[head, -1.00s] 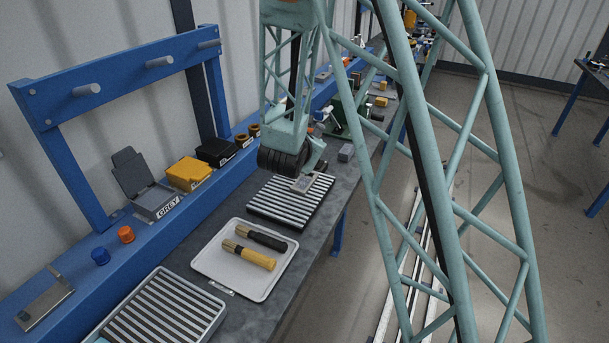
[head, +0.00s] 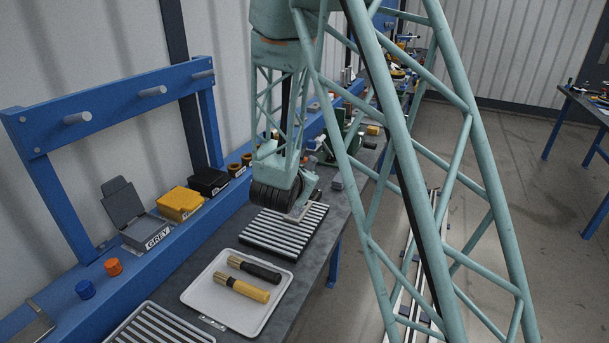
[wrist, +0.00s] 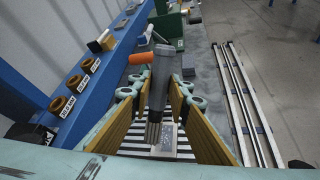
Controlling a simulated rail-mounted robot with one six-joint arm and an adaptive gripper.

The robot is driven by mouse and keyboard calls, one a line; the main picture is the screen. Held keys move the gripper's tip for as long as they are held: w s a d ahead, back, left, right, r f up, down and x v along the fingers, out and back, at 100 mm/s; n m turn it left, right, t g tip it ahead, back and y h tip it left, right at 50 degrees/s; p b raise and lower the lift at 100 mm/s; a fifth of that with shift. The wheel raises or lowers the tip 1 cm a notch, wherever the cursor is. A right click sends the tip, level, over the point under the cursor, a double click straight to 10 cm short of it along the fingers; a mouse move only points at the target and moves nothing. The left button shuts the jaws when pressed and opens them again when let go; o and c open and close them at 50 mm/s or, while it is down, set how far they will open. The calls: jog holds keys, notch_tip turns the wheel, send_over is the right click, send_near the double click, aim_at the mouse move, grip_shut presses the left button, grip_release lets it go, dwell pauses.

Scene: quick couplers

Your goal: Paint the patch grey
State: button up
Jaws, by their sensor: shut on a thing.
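My gripper (wrist: 160,112) is shut on a dark grey brush (wrist: 158,82). The brush's bristle end (wrist: 153,131) points down at a small pale plate (wrist: 169,138) on a slatted rack (head: 258,242). The plate also shows in the head view (head: 300,212), partly hidden behind my gripper (head: 303,200). I cannot tell whether the bristles touch it, and the patch's edge and colour are unclear. An open grey paint box (head: 145,232) labelled GREY, its lid raised, stands on the blue ledge at left.
A yellow box (head: 180,204) and a black box (head: 208,181) stand beyond the grey one. A white tray (head: 205,300) holds a black-handled tool (head: 254,268) and a yellow-handled tool (head: 248,290). Orange (head: 113,266) and blue (head: 85,289) caps sit on the ledge.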

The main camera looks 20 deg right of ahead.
jog(key=shift+s+f+b, duration=0.1)
jog(key=shift+f+b, duration=1.85)
jog(key=shift+b, duration=0.05)
jog(key=shift+f+b, duration=0.55)
jog(key=shift+b, duration=0.25)
dwell(1.2)
jog(key=shift+r, duration=0.2)
jog(key=shift+w+d+f, duration=0.2)
jog(key=shift+w+d, duration=0.3)
jog(key=shift+w, duration=0.1)
jog(key=shift+r, duration=0.15)
dwell(0.5)
jog(key=shift+s+a+f, duration=0.25)
jog(key=shift+s+a, duration=0.25)
jog(key=shift+s, duration=0.1)
